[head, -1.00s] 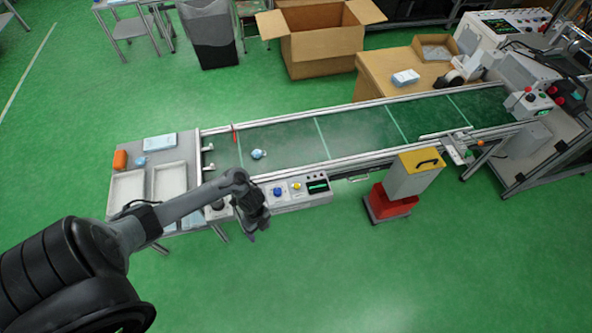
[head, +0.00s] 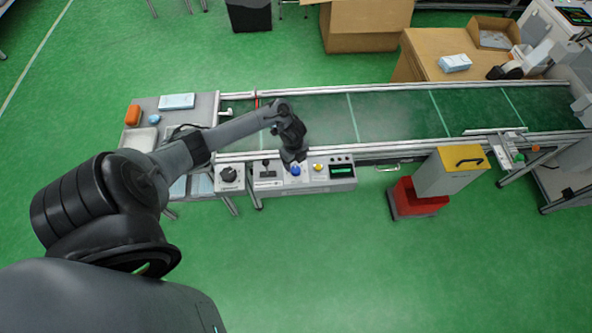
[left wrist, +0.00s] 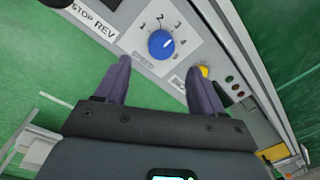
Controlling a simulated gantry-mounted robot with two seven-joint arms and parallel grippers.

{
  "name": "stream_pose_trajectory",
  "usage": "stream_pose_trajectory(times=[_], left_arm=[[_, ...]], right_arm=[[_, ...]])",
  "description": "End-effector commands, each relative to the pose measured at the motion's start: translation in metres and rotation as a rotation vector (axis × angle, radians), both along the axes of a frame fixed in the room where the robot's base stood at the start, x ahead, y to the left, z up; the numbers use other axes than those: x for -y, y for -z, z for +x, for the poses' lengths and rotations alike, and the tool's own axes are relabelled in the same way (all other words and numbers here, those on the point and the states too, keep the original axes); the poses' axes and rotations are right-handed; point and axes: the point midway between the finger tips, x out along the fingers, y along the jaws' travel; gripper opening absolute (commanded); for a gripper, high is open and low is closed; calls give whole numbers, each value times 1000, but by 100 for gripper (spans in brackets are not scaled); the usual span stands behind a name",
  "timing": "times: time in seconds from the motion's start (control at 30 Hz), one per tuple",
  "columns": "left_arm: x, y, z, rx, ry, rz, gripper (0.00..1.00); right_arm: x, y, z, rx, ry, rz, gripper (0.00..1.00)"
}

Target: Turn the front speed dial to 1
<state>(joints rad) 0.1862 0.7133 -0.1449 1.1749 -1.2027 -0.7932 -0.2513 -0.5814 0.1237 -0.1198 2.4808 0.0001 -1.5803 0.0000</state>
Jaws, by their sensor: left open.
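The blue speed dial (head: 296,170) sits on the grey control panel on the conveyor's near side. In the left wrist view the dial (left wrist: 161,44) is on a white plate marked 1, 2, 3 and 4, with SPEED printed beside it. Its small white mark is on the side toward 3 and 4; the exact setting is hard to read. My left gripper (left wrist: 160,68) is open and empty, its two purple fingers apart, with the dial beyond the gap between them. In the head view the left gripper (head: 291,157) is right by the dial. My right gripper is not in view.
A yellow button (head: 318,167) and a green display (head: 341,170) are right of the dial. A black knob (head: 228,174) and a lever (head: 266,168) are left of it. A yellow-topped box on a red base (head: 420,199) stands at right. Green floor in front is free.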

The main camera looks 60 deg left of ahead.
Motion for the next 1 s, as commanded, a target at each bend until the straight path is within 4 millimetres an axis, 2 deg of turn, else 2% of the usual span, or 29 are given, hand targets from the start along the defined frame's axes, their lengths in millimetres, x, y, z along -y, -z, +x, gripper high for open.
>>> stream_pose_trajectory(times=[0.03, 0.1, 0.4, 0.6, 0.87, 1.0], left_arm=[[1, 13, 0, -2, -1, -2, 69], [0, 25, 1, -2, -1, -1, 69], [-1, 61, 3, 0, -1, 0, 69], [-1, 69, 3, 1, 0, 1, 69], [-1, 69, 3, 1, 1, 1, 69], [-1, 69, 3, 1, 1, 1, 50]], right_arm=[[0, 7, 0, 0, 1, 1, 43], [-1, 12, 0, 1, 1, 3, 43], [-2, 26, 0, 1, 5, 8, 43], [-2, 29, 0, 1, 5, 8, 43], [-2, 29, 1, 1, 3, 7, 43], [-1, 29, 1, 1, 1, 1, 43]])
